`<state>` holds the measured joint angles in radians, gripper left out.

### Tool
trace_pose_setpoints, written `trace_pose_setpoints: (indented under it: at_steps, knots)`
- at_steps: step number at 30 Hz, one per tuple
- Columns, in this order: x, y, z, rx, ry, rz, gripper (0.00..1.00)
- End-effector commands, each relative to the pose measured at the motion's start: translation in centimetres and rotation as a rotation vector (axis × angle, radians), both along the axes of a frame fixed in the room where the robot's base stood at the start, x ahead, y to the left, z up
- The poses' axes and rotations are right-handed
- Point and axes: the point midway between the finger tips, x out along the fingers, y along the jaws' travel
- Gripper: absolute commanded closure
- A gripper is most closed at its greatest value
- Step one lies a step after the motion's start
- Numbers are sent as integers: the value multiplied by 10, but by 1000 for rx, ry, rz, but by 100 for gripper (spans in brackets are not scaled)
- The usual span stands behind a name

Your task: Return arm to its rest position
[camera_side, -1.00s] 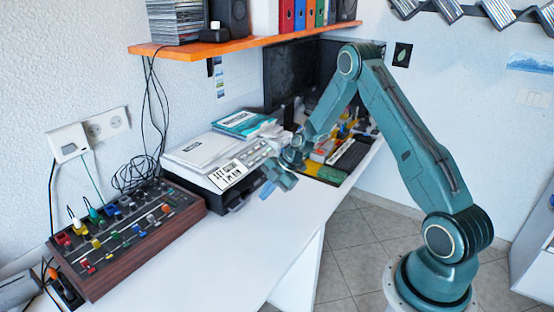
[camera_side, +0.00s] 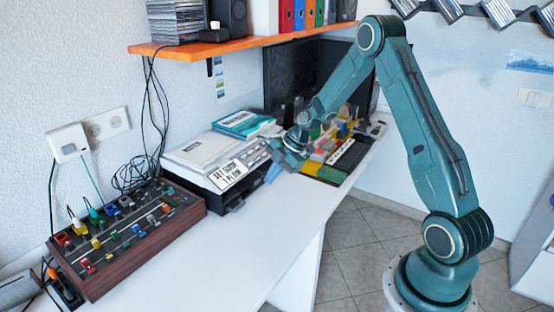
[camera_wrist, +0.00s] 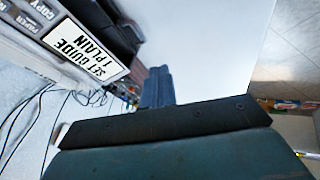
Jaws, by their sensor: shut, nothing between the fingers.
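My gripper (camera_side: 272,172) is shut and empty. In the side view it hangs a little above the white desk, in front of the printer-like machine with the "SET GUIDE" card. In the wrist view its blue fingers (camera_wrist: 157,86) show close together with nothing between them. The arm reaches up and back from it to the base on the floor at right.
The machine (camera_side: 215,162) and its white card (camera_side: 228,173) are beside the gripper. A wood-sided control panel (camera_side: 125,240) stands at the desk's left. An orange shelf (camera_side: 240,40) overhangs the back. The white desk (camera_side: 230,240) is clear in front.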

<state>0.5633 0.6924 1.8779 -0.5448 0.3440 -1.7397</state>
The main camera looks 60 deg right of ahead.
Motion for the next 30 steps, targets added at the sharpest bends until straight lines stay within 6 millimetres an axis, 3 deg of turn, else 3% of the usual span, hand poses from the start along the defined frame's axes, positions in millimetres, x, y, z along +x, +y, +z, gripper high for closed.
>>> trace_pose_setpoints:
  at_steps: [14,30]
  knots:
    - [-39,56,107,-6,112,-268,100]
    - [-122,110,193,38,166,-648,100]
